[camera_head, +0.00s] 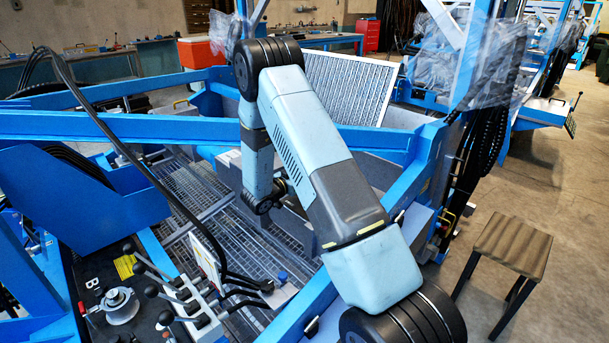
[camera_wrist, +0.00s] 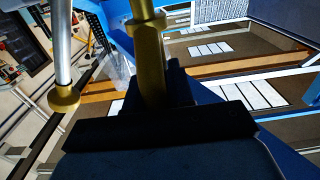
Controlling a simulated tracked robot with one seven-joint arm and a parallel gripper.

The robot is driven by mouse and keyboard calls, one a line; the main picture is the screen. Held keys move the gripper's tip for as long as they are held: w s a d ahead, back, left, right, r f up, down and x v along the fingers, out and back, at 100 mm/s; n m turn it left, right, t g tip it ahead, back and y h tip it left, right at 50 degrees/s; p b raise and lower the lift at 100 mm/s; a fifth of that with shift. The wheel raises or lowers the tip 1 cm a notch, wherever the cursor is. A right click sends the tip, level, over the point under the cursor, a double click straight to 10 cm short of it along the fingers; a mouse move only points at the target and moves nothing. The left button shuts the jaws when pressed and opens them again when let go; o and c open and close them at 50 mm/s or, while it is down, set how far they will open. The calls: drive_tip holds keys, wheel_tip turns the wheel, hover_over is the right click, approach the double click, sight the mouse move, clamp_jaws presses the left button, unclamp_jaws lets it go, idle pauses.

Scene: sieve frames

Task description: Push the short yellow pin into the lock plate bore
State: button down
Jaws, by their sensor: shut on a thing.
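In the wrist view, a yellow metal pin (camera_wrist: 148,52) stands up from between the dark fingers of my gripper (camera_wrist: 158,84). It has a wider collar near the top of the picture, and its upper end runs out of frame. My gripper is shut on its lower part. I cannot make out the lock plate or its bore for certain in either view. In the head view, my arm crosses the middle of the frame and reaches down into the blue machine frame (camera_head: 180,131). The pin cannot be made out there, and my gripper's fingers are not clearly visible.
A silver rod with a brass end (camera_wrist: 64,98) hangs left of the pin. In the head view, a control panel with levers (camera_head: 165,300) and black hoses stand front left. A mesh screen (camera_head: 348,85) leans behind my arm. A stool (camera_head: 513,244) stands on open floor at right.

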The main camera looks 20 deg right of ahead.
drive_tip(key=shift+f, duration=2.4)
drive_tip(key=c, duration=0.9)
unclamp_jaws()
drive_tip(key=v, duration=1.3)
drive_tip(key=shift+s+a+f, duration=0.2)
drive_tip(key=shift+a, duration=0.15)
